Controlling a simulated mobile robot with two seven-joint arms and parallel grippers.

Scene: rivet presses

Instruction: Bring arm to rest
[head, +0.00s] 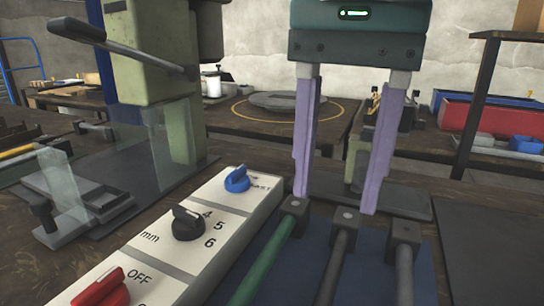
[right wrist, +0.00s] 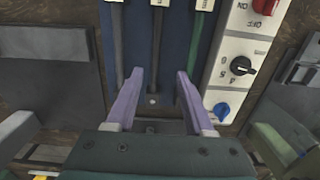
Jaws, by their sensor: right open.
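My right gripper (head: 336,203) hangs in the middle of the head view, its two lilac fingers pointing down and spread well apart, with nothing between them. In the right wrist view the same gripper (right wrist: 158,76) is open over the dark middle rod (right wrist: 156,50). Below it in the head view, a green rod (head: 268,262), a dark rod (head: 338,268) and a grey rod (head: 404,270) lie side by side on a blue panel, each with a dark block at its far end. The fingertips look close to these blocks; I cannot tell whether they touch. My left gripper is not in view.
Left of the rods is a white control panel (head: 150,250) with red (head: 100,288), black (head: 187,224) and blue (head: 237,179) knobs. A green press (head: 150,60) with a lever (head: 120,48) and clear guard stands at the left. A red bin (head: 490,118) sits at the back right.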

